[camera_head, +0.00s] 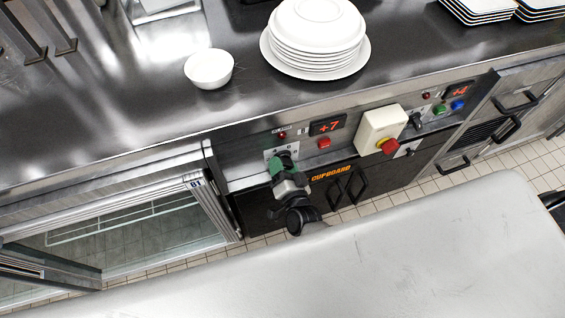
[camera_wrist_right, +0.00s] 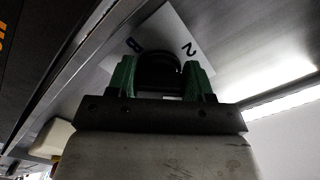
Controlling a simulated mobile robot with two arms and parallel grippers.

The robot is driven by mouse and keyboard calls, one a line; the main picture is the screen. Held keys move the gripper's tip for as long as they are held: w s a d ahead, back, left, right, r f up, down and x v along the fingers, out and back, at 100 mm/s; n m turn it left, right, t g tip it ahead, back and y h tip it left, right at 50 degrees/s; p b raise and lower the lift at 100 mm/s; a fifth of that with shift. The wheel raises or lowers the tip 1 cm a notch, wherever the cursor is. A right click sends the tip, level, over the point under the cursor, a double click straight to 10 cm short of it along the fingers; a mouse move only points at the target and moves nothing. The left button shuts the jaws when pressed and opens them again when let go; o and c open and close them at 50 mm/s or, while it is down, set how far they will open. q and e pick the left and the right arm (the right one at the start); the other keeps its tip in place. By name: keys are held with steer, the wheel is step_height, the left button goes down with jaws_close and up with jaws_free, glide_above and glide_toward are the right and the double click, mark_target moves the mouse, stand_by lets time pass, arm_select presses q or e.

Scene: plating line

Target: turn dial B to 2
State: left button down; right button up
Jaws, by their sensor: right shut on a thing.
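My right gripper (camera_head: 281,162) reaches the control panel under the counter's front edge in the head view. In the right wrist view my right gripper (camera_wrist_right: 160,80) has its green fingers on either side of a black knob, dial B (camera_wrist_right: 160,68), and is shut on it. The dial's white plate (camera_wrist_right: 172,30) shows a "2" and a blue "B". The fingers cover much of the knob, so I cannot tell where it points. In the head view the gripper mostly hides the dial, and part of its plate (camera_head: 270,153) shows. My left gripper is not in view.
A display reading +7 (camera_head: 327,125) and a red button (camera_head: 323,143) are right of the gripper. A cream box with a red emergency knob (camera_head: 389,146) juts out farther right. A white bowl (camera_head: 209,69) and stacked plates (camera_head: 316,40) stand on the counter. An open glass door (camera_head: 130,228) is at left.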

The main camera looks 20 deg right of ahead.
steer(key=n+p, duration=0.1)
steer(key=n, duration=0.3)
steer(key=shift+d+f+n, duration=0.1)
steer(key=shift+d+n, duration=0.05)
steer(key=shift+n, duration=0.15)
steer(key=n+p, duration=0.1)
steer(key=n, duration=0.3)
steer(key=shift+d+f, duration=0.1)
steer(key=shift+d, duration=0.05)
steer(key=shift+n, duration=0.3)
steer(key=o, duration=0.9)
steer(key=shift+o, duration=0.2)
steer(key=shift+s+d, duration=0.1)
steer(key=s, duration=1)
steer(key=shift+s+d, duration=0.15)
steer(key=shift+s, duration=0.15)
steer(key=shift+f, duration=0.1)
